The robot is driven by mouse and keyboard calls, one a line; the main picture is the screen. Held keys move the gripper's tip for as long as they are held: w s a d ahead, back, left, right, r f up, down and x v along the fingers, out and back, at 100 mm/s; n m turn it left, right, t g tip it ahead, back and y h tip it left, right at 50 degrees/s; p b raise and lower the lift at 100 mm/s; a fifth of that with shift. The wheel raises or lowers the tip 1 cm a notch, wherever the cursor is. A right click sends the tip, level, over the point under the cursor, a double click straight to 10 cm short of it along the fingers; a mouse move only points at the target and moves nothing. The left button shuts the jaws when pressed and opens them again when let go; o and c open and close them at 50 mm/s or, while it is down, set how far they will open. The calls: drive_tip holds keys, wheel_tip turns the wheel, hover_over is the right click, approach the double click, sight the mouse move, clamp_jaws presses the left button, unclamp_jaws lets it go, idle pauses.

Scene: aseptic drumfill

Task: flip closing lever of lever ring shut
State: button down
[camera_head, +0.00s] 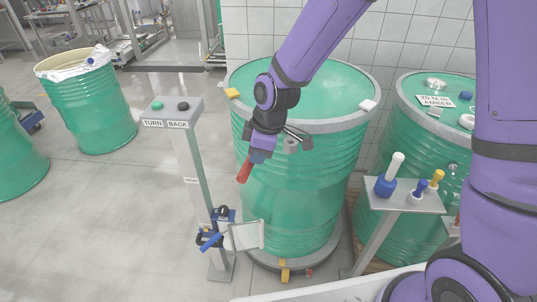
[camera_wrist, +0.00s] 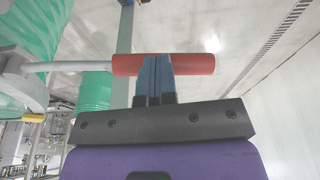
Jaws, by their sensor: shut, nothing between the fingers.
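A large green drum (camera_head: 300,190) stands in the middle of the head view, with the grey lever ring (camera_head: 330,126) around its top edge. The closing lever sticks out from the ring's near side; its red grip (camera_head: 243,172) points down and left beside the drum. In the wrist view the lever's grey rod (camera_wrist: 65,67) runs from the ring to the red grip (camera_wrist: 198,64). My gripper (camera_head: 257,157) is at the red grip, with its blue fingers (camera_wrist: 155,68) together and overlapping the grip's middle. I cannot tell whether they touch it. My arm hides part of the ring.
A button post (camera_head: 190,150) stands left of the drum with a clamp-like tool (camera_head: 215,230) on it. A stand (camera_head: 400,195) with several coloured-handled tools is at the right, before another green drum (camera_head: 385,150). A lined drum (camera_head: 90,110) stands back left.

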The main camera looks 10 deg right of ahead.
drive_tip(key=shift+w+a, duration=0.35)
drive_tip(key=shift+a, duration=0.45)
